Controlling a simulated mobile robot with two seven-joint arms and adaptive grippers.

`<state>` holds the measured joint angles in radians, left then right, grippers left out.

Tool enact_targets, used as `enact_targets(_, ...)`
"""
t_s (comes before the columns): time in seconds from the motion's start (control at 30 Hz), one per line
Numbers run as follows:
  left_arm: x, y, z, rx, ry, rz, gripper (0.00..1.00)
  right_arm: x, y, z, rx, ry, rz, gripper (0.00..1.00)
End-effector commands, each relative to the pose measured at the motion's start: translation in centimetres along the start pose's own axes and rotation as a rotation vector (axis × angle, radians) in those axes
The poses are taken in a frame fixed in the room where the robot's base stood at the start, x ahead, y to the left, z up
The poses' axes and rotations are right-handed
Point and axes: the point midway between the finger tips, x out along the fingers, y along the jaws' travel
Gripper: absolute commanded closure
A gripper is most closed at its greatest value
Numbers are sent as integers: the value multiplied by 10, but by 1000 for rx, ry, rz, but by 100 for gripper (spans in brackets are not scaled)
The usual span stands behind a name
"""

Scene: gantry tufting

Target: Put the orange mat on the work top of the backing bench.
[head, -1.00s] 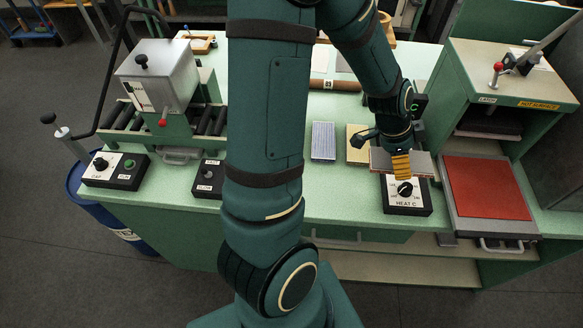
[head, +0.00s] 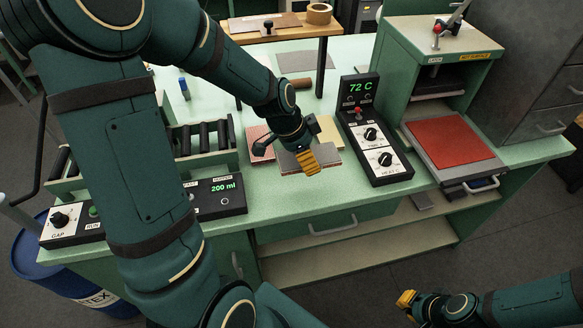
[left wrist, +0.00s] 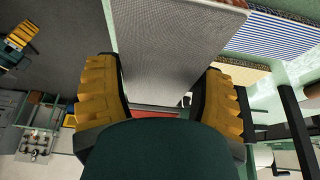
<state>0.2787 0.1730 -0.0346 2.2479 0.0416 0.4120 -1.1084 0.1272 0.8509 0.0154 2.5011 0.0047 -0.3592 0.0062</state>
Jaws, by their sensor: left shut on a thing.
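My left gripper (head: 309,159) is shut on a mat (head: 292,163) with a plain grey face and a thin orange-brown edge, taken to be the orange mat. In the left wrist view its grey face (left wrist: 172,40) lies between the yellow fingers (left wrist: 160,100). Its other face is mostly hidden. In the head view the mat overlaps the front part of the green work top (head: 270,190); any gap under it is unclear. My right gripper (head: 405,300) is low at the bottom right, in front of the bench; its finger opening is unclear.
A pinkish-red mat (head: 257,145) and a yellow mat (head: 329,132) lie close by on the work top. A control box (head: 378,140) stands right of the left gripper. A press with a red sheet (head: 437,142) is further right. A roller unit (head: 195,145) stands left.

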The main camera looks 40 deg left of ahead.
Motion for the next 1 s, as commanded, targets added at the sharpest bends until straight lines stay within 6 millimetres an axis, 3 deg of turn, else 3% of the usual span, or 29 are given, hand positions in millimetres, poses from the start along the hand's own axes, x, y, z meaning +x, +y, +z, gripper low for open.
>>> enact_targets(0.2,38,1,17,-3,-3,4,64,10,4,4,-2,-8,-1,100)
enact_targets(0.47,56,0,24,-2,-2,2,64,13,5,6,-4,-13,-1,100)
enact_targets(0.63,79,1,34,-4,-3,4,65,19,7,8,-5,-18,-2,100)
enact_targets(1.0,84,0,36,-1,-1,0,65,20,8,9,-6,-20,-2,100)
